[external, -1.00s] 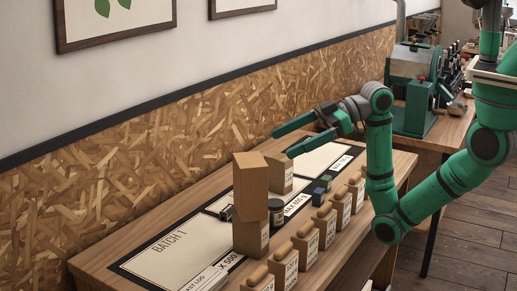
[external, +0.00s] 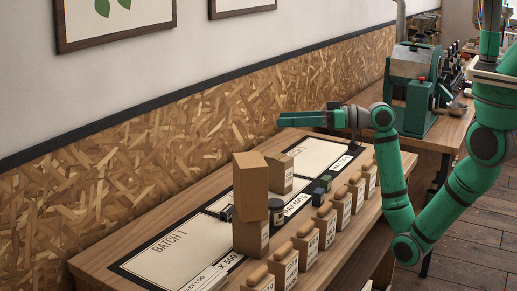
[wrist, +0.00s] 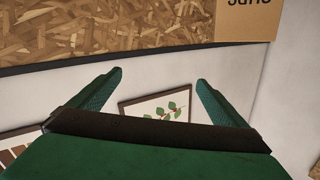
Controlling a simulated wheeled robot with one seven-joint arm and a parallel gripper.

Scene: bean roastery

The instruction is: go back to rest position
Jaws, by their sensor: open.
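My gripper (external: 300,118) is raised above the far part of the wooden table (external: 215,279), pointing left toward the wall. It holds nothing. In the wrist view its two green fingers (wrist: 158,82) are spread wide apart with only wall and a framed print between them. In the external view the fingers overlap, seen almost edge-on. My green arm reaches in from the right, with its elbow low beside the table.
On the table, a brown box (external: 251,184) sits on another box (external: 250,238), with a third box (external: 279,174) behind. A dark jar (external: 276,211), small dark cubes (external: 318,196) and a row of wooden-topped blocks (external: 327,223) stand nearby. A green machine (external: 413,90) stands behind.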

